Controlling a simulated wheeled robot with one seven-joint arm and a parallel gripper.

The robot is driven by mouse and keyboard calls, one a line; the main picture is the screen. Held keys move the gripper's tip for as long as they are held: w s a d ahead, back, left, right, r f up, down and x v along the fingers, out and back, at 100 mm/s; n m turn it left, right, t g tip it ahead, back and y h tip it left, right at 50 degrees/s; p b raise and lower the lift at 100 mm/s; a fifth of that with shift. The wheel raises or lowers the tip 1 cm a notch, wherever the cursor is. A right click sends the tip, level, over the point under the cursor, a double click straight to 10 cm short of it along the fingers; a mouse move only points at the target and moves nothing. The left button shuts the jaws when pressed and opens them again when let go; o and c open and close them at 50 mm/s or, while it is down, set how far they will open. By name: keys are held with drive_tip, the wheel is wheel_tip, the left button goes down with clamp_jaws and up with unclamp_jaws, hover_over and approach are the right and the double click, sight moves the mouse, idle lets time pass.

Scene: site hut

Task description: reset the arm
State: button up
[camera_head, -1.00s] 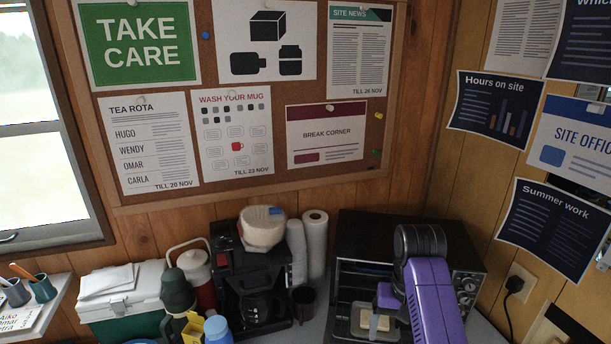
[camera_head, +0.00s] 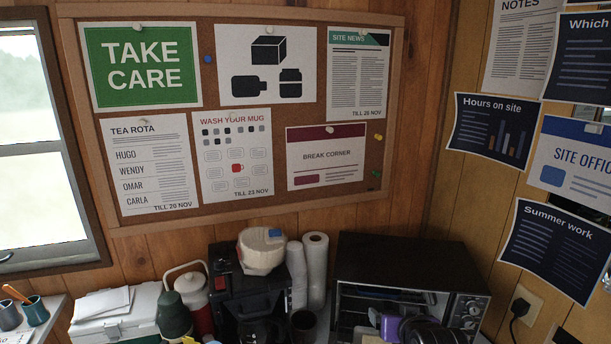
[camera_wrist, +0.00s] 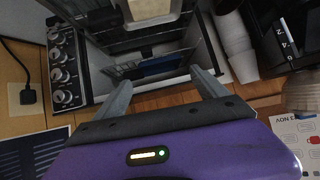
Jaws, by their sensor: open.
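My gripper (camera_wrist: 160,90) shows in the wrist view with its two grey fingers spread apart and nothing between them. It points toward the front of the black toaster oven (camera_wrist: 97,42), whose knobs are at the left of that view. In the head view, part of my purple arm is low at the bottom right, in front of the oven (camera_head: 400,258); the fingers are not clear there. A blue item (camera_wrist: 155,65) lies inside the oven, and a pale piece (camera_wrist: 143,9) shows near the top of the wrist view.
A coffee maker (camera_head: 225,285) with a white item on top stands left of the oven. A red and white flask (camera_head: 194,300), a green flask (camera_head: 173,315) and a cool box (camera_head: 105,325) are further left.

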drive_tip(key=s+n+t+b, duration=0.1)
drive_tip(key=s+t+b, duration=0.2)
drive_tip(key=s, duration=4.9)
drive_tip(key=shift+s+a+t, duration=0.3)
drive_tip(key=shift+a+t, duration=0.1)
drive_tip(key=shift+a, duration=0.05)
drive_tip(key=shift+c, duration=0.2)
